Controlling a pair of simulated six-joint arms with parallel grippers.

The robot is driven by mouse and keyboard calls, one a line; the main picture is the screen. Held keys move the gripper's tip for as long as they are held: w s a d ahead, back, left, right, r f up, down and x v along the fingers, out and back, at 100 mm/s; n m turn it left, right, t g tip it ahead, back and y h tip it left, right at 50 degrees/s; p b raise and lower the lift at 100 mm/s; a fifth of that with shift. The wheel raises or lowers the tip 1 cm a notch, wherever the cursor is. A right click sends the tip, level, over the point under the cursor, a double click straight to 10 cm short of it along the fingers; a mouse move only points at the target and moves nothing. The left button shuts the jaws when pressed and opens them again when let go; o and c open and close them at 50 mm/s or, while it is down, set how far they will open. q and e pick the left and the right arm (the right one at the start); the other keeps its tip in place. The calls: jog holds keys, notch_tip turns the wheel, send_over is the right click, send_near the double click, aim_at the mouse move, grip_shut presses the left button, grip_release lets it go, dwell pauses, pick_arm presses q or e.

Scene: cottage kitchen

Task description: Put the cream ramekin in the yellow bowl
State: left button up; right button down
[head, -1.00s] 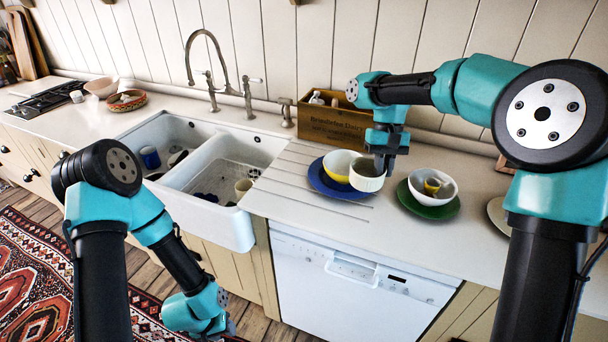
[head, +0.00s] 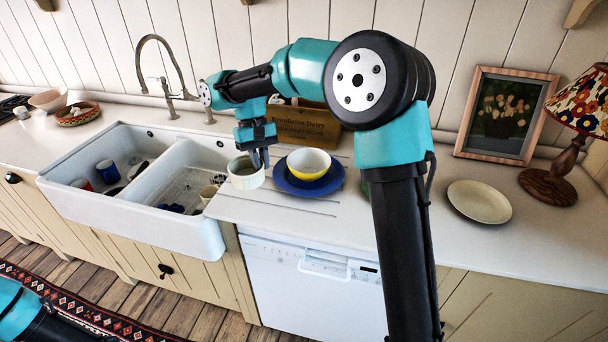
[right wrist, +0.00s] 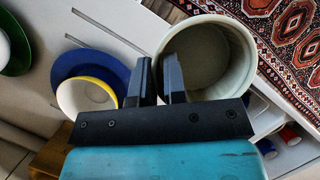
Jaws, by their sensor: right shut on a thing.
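The cream ramekin (head: 245,176) hangs from my right gripper (head: 260,160) in the head view, left of the yellow bowl and near the sink's right edge. In the right wrist view, the right gripper (right wrist: 160,78) is shut on the wall of the ramekin (right wrist: 208,62), one finger inside it; its visible inside looks empty. The yellow bowl (head: 309,163), white inside, sits upright on a blue plate (head: 283,183). The bowl (right wrist: 84,97) also shows in the right wrist view, apart from the ramekin. My left gripper is out of view; only part of that arm shows at bottom left.
The double sink (head: 205,232) holds cups and dishes. A wooden crate (head: 312,128) stands behind the bowl. A cream plate (head: 480,202), a lamp (head: 560,165) and a picture frame (head: 505,115) are at right. A green plate (right wrist: 14,48) shows in the right wrist view.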

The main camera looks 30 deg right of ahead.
jog(key=w+d+f+m+t+y, duration=0.1)
jog(key=w+d+m+t, duration=0.2)
jog(key=d+m, duration=0.6)
jog(key=w+d+f+m+t+y, duration=0.1)
jog(key=d+m, duration=0.7)
jog(key=m, duration=0.8)
jog(key=w+f+t, duration=0.1)
jog(key=w+t, duration=0.1)
jog(key=t, duration=0.1)
jog(key=shift+w+d+t+y, duration=0.3)
jog(key=shift+w+d+t, duration=0.05)
jog(key=shift+d+t, duration=0.05)
jog(key=shift+f, duration=0.15)
jog(key=shift+f, duration=2.4)
jog(key=shift+f, duration=0.1)
jog(key=shift+f, duration=2.45)
jog(key=shift+f, duration=0.3)
